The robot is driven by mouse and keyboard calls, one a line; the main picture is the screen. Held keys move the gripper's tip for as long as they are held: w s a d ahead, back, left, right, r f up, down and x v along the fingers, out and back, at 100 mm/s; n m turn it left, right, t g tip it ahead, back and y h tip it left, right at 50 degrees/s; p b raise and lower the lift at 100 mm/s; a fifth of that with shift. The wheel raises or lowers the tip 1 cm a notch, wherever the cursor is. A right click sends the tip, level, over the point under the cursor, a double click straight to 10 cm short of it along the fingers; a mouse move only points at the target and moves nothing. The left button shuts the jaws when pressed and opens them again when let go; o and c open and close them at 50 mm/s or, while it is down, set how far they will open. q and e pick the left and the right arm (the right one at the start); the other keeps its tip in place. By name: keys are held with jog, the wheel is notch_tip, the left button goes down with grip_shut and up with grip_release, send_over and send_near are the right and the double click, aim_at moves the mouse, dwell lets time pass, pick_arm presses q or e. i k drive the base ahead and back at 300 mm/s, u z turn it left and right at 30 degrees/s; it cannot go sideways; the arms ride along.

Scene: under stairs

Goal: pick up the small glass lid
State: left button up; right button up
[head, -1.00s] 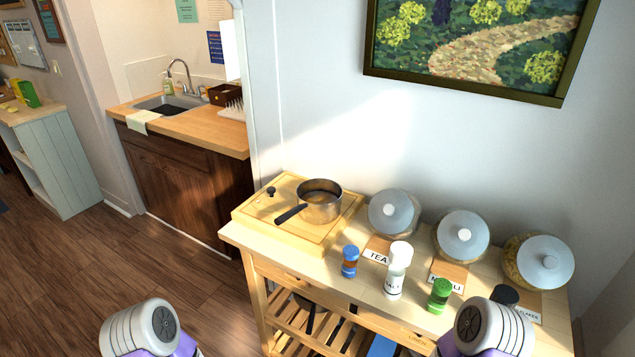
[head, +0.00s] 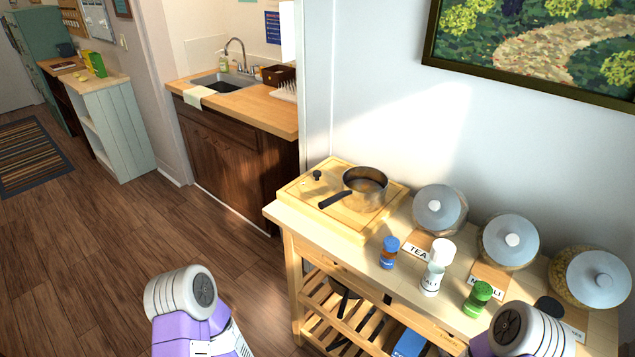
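A small black knob (head: 317,175) stands near the left back corner of the wooden board (head: 345,222). It appears to belong to the small glass lid, whose clear disc is hardly visible against the wood. A metal saucepan (head: 366,190) with a black handle sits on the same board, just right of the knob. Parts of both my arms show at the bottom of the head view, well in front of the board. Neither gripper's fingers are in view.
The board lies on the left end of a wooden cart (head: 300,218). Wooden floor (head: 90,255) is free at left.

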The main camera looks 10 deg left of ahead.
aim_at(315, 181)
jog(key=u, duration=1.75)
jog(key=i, duration=2.1)
jog(key=z, duration=2.6)
